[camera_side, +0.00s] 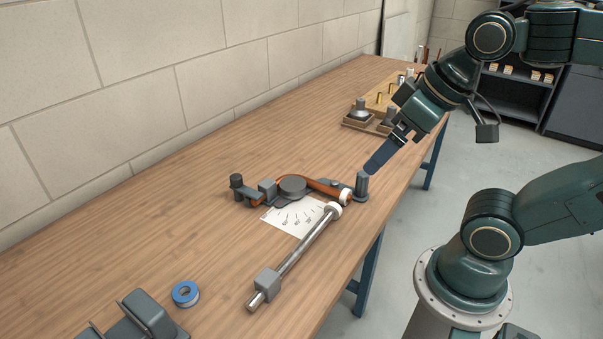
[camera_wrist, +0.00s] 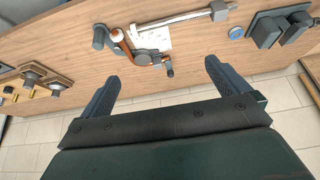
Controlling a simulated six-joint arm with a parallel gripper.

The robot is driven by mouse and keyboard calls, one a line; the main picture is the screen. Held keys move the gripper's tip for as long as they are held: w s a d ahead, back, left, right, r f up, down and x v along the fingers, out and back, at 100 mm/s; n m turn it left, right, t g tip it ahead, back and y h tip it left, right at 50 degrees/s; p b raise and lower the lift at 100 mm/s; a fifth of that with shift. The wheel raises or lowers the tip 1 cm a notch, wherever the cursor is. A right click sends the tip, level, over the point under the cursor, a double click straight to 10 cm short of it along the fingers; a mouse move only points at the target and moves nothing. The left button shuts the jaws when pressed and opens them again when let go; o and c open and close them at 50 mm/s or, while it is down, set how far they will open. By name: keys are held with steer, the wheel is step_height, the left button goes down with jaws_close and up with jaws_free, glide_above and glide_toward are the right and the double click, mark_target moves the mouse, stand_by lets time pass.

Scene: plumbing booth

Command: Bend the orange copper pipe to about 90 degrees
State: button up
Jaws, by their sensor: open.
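The orange copper pipe (camera_side: 322,185) sits in the bender on the bench, passing behind the round grey former (camera_side: 292,187). It looks curved around the former; its exact angle is unclear. The pipe also shows in the wrist view (camera_wrist: 118,38). A long metal lever (camera_side: 305,243) runs from a white collar near the pipe's right end toward the front, with a grey block (camera_side: 267,281) near its far end. A white angle card (camera_side: 292,215) lies partly under the bender. My gripper (camera_wrist: 161,70) is open and empty, above the bench edge near the grey upright post (camera_side: 361,186), apart from pipe and lever.
A blue tape roll (camera_side: 186,294) and a dark grey vise-like tool (camera_side: 148,315) are at the front left. Wooden trays with fittings (camera_side: 370,122) stand beyond my gripper. The wall borders the bench at the back; the bench left of the bender is clear.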

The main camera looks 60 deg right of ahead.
steer(key=n+g, duration=0.5)
steer(key=n, duration=1.2)
glide_above(364, 173)
steer(key=f, duration=1.4)
steer(key=shift+a+f, duration=0.1)
steer(key=shift+a, duration=0.25)
steer(key=shift+d+f+n+g, duration=0.3)
steer(key=shift+f, duration=0.1)
steer(key=shift+f, duration=3.9)
